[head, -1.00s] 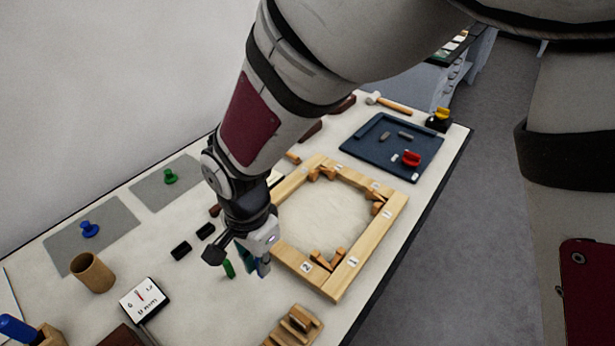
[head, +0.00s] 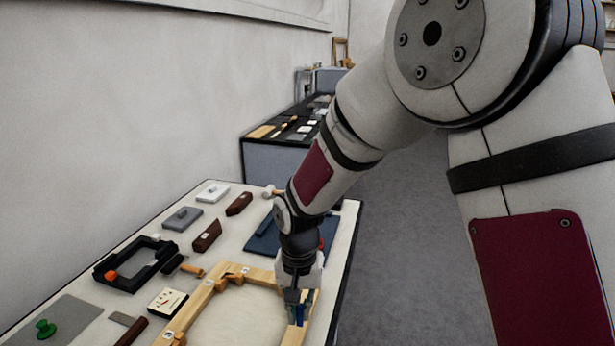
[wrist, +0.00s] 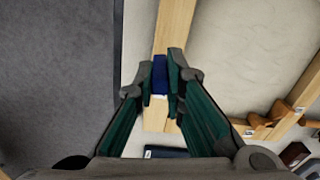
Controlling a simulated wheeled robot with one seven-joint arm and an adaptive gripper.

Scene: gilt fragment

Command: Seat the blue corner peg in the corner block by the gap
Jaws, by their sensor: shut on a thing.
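My gripper (wrist: 160,85) is shut on a blue peg (wrist: 159,72), which shows between the dark green finger pads in the wrist view. In the head view my gripper (head: 297,314) is at the right side of the wooden frame (head: 205,297), near its far right corner. In the wrist view a wooden rail (wrist: 174,25) runs under the peg, and pale wood (wrist: 155,115) shows below the fingertips. The peg's lower end is hidden, so I cannot tell whether it touches the wood. I cannot make out the corner block's hole.
A dark blue tray (head: 262,240) lies behind the frame. A black clamp-like frame (head: 110,275), a dial gauge (head: 168,302), dark red blocks (head: 207,236) and a green knob (head: 45,328) are to the left. The table's right edge is close to my gripper, with floor (wrist: 55,80) beyond.

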